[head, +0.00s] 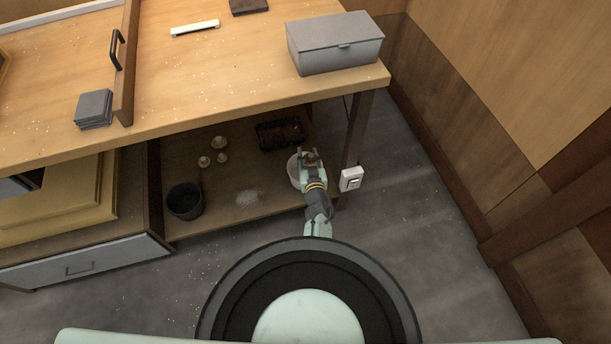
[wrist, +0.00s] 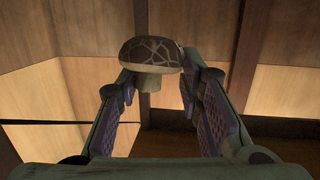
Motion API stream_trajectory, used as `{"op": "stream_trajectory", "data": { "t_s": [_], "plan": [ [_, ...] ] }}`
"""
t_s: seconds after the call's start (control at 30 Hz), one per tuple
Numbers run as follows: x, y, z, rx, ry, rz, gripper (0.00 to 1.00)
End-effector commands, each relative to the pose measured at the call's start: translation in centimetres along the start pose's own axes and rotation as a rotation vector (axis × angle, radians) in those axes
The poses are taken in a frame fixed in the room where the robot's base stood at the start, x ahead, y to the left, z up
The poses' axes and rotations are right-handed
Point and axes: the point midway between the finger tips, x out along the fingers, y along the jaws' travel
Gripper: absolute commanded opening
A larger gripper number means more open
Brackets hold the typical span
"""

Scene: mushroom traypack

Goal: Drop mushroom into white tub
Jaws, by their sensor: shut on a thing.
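My gripper (head: 310,168) is shut on a mushroom (head: 310,157) over the lower shelf. In the wrist view my gripper (wrist: 160,88) has the mushroom (wrist: 150,53) at its fingertips, with the brown cracked cap up and the pale stem down. The white tub (head: 293,172) stands on the shelf near its right front end, partly hidden behind my gripper. In the head view the mushroom appears at the tub's right side; I cannot tell its height above the rim. Other mushrooms (head: 204,161) stand on the shelf to the left.
The tabletop (head: 250,85) overhangs the shelf. A dark tray (head: 280,134) lies behind the tub and a black bucket (head: 185,201) stands at the shelf's left. A table leg (head: 356,128) and a white switch box (head: 351,179) are close on my gripper's right.

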Motion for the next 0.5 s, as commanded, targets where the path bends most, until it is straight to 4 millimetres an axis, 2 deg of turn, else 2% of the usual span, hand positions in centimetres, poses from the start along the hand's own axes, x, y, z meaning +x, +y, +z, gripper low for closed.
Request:
{"op": "stream_trajectory", "data": {
  "t_s": [0.17,0.2,0.5],
  "plan": [
    [-0.01,0.00,-0.10,0.000,0.000,0.000,0.20],
    [-0.01,0.00,-0.09,0.000,0.000,0.000,0.35],
    [-0.02,0.00,-0.08,0.000,0.000,0.000,0.55]
  ]
}}
